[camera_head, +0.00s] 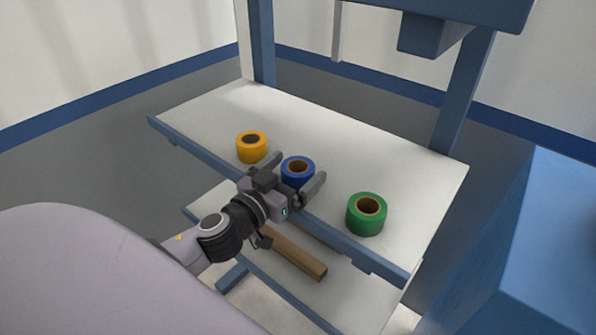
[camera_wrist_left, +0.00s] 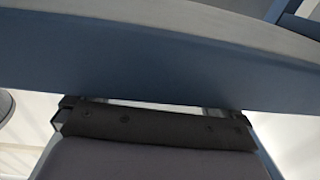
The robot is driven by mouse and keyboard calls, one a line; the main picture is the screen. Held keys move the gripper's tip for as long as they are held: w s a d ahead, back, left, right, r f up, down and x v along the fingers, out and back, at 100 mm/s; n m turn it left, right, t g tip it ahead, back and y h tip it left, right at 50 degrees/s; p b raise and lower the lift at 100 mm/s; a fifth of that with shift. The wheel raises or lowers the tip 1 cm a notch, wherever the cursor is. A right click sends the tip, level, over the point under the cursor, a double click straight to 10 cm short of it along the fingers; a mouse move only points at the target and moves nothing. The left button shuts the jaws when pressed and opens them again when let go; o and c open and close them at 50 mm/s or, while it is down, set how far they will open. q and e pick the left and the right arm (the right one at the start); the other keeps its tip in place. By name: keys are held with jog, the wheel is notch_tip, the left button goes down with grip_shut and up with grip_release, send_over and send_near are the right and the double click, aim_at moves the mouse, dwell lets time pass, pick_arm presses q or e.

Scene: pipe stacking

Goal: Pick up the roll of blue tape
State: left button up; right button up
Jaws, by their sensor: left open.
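The roll of blue tape (camera_head: 297,168) stands on the upper white shelf in the head view, between a yellow roll and a green roll. My left gripper (camera_head: 299,173) is open, with one finger on each side of the blue roll. The gripper hides the roll's lower front part. I cannot tell whether the fingers touch it. In the left wrist view, the shelf's blue edge fills the upper part, and neither the tape nor the fingertips show clearly. My right gripper is not in view.
The yellow tape roll (camera_head: 251,147) is close on the left, and the green tape roll (camera_head: 367,213) is on the right. The white upper shelf (camera_head: 350,130) is bare behind the rolls. A brown bar (camera_head: 295,254) lies on the lower shelf. A blue box-like block (camera_head: 540,240) stands at right.

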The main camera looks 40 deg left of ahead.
aim_at(303, 162)
pick_arm(q)
jog(key=shift+w, duration=1.7)
jog(key=c, duration=1.1)
jog(key=shift+p, duration=0.3)
